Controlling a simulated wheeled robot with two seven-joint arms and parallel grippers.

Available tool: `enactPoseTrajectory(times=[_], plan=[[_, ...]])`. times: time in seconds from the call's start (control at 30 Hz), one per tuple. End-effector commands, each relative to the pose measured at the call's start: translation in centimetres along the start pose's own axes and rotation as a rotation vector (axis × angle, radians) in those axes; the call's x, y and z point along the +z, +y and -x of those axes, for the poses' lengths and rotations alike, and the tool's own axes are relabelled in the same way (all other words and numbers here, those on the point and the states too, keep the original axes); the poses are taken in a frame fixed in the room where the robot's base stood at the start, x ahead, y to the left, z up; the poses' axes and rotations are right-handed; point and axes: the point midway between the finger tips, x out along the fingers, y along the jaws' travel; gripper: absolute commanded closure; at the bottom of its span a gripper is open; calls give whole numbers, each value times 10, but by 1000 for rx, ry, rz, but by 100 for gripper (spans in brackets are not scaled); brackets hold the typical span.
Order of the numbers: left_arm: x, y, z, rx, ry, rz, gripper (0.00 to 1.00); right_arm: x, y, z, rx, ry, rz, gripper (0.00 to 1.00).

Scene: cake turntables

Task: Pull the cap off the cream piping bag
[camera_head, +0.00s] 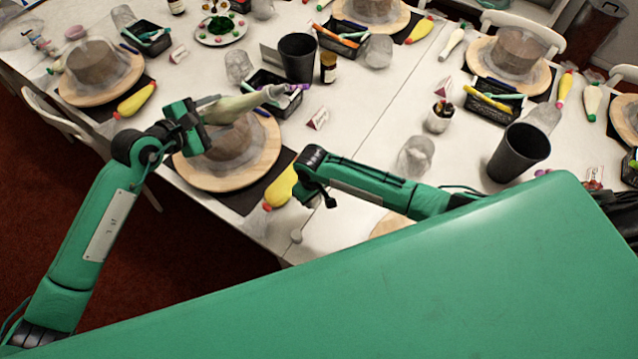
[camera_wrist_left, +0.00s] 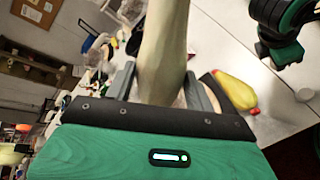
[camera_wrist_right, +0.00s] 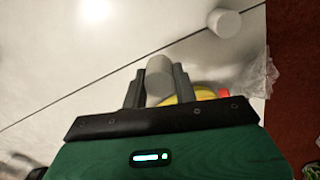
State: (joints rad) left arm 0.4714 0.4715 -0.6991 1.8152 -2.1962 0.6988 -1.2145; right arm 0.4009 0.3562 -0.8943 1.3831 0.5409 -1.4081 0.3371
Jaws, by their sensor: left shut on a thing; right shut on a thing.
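My left gripper (camera_head: 199,112) is shut on the cream piping bag (camera_head: 232,108) and holds it above a cake turntable (camera_head: 262,165). The bag lies roughly level, its narrow end pointing right in the head view. In the left wrist view the pale bag (camera_wrist_left: 163,45) passes between the fingers (camera_wrist_left: 160,85); its tip is out of frame. My right gripper (camera_wrist_right: 158,88) is shut on a small whitish cylinder, seemingly the cap (camera_wrist_right: 158,70). In the head view the right gripper (camera_head: 322,192) is apart from the bag, near the table's front edge; its held piece cannot be made out there.
A yellow piping bag (camera_head: 281,187) lies just beside my right gripper. A small white cylinder (camera_head: 296,236) stands on the table near the front edge. A black cup (camera_head: 298,58) and a tray of tools (camera_head: 262,82) stand behind the held bag. A clear glass (camera_head: 415,157) stands behind my right arm.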

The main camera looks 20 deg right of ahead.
Motion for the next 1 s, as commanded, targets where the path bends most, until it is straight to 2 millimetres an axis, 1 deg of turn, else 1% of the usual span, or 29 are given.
enactPoseTrajectory(times=[0.07,0.27,0.6,0.8,1.0], plan=[[-1,0,-1,1,-2,-1,53,2,1,-3,1,-6,2,94],[-8,-10,-6,1,-3,-1,53,2,1,-15,1,-5,1,94],[-29,-39,-21,2,-3,-1,53,1,2,-49,3,-4,0,94],[-31,-41,-22,2,-3,-1,53,1,0,-62,0,-4,1,94],[-31,-42,-23,2,-3,-1,53,1,1,-65,1,-5,1,94]])
